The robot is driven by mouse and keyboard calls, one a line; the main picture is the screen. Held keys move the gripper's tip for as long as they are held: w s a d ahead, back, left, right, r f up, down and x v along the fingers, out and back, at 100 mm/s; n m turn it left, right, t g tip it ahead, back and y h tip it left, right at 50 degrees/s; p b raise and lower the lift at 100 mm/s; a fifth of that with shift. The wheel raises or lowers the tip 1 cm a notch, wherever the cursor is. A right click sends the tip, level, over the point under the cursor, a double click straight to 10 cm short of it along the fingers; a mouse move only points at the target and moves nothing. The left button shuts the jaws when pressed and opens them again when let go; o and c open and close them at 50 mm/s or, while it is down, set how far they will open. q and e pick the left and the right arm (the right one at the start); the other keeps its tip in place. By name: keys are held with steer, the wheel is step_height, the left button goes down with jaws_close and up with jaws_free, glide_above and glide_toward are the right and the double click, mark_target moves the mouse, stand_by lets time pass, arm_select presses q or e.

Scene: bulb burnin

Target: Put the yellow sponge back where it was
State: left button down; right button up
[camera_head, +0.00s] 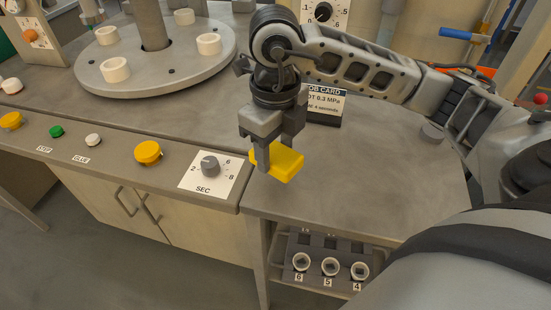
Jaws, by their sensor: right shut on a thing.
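The yellow sponge (283,164) is a small flat block in the middle of the head view. My right gripper (274,158) points down and is shut on the sponge, with one finger across its near left side. The sponge is over the left part of the right-hand grey worktop (370,190), close to the dial panel. I cannot tell whether its underside touches the worktop. My left gripper is not in view.
A job card (324,104) stands behind the gripper. A SEC dial (210,166) and several buttons line the left bench front. A round turntable (152,80) with white sockets is at upper left. A rack (328,262) with numbered holders sits below. The worktop right of the sponge is mostly clear.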

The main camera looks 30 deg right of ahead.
mark_target(276, 148)
steer(key=shift+w+d+f, duration=0.15)
steer(key=shift+f, duration=0.1)
steer(key=f, duration=0.3)
steer(key=shift+w+d, duration=0.2)
steer(key=shift+w, duration=0.1)
steer(key=shift+f, duration=0.35)
steer(key=shift+f, duration=0.25)
steer(key=o, duration=0.9)
steer(key=shift+r, duration=0.1)
